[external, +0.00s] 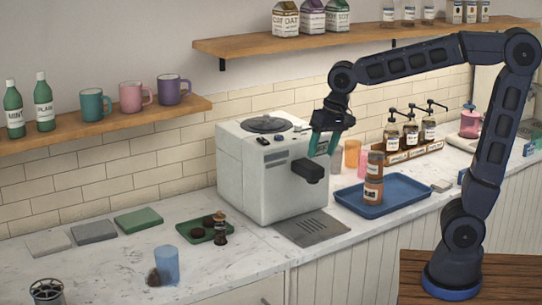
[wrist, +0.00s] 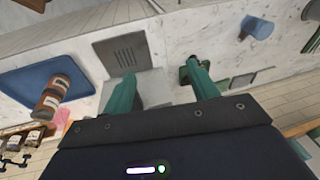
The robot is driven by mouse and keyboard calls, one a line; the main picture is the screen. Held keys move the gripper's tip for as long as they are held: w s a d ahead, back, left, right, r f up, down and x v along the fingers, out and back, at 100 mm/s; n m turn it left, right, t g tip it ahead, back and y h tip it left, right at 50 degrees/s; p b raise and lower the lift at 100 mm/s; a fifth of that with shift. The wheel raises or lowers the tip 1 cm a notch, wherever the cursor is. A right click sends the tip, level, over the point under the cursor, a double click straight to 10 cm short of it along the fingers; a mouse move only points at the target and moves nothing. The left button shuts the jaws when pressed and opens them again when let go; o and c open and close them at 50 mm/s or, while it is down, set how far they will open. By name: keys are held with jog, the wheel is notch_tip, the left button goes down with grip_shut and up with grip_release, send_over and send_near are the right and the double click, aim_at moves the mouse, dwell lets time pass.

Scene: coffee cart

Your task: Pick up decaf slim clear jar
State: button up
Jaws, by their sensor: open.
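My gripper (external: 325,144) is open and empty, pointing down in front of the upper right of the white coffee machine; its green fingers (wrist: 161,76) are spread in the wrist view. Two slim clear jars with brown contents are at the blue tray (external: 349,200): an upper jar (external: 375,166) and a lower jar (external: 373,190), seeming stacked. The wrist view shows them at left, one jar (wrist: 58,84) beside the other jar (wrist: 47,104). My gripper is left of and above them, apart. Their labels are too small to read, so I cannot tell which is decaf.
The coffee machine (external: 262,172) stands close behind my gripper, its dark spout (external: 307,171) below. A rack of pump bottles (external: 412,150) and coloured cups (external: 352,153) stand behind the tray. More small jars (external: 408,14) are on the upper shelf (external: 330,40). Front counter is partly clear.

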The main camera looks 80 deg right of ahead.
jog(key=w+d+f+m+g, duration=0.1)
jog(key=w+f+m, duration=0.2)
jog(key=w, duration=0.6)
jog(key=w+d+f+m, duration=0.1)
jog(key=w+f+m, duration=0.25)
jog(key=w, duration=0.45)
jog(key=m+g, duration=0.2)
jog(key=m, duration=0.4)
send_over(219, 213)
jog(key=f, duration=1)
jog(key=shift+s+d+f, duration=0.1)
jog(key=shift+s+d, duration=0.1)
jog(key=shift+d, duration=0.2)
jog(key=shift+w+f+m, duration=0.2)
jog(key=shift+f+m, duration=0.15)
jog(key=shift+f, duration=0.05)
notch_tip(219, 213, down, 10)
jog(key=shift+w+f, duration=0.1)
jog(key=shift+f, duration=0.15)
grip_shut()
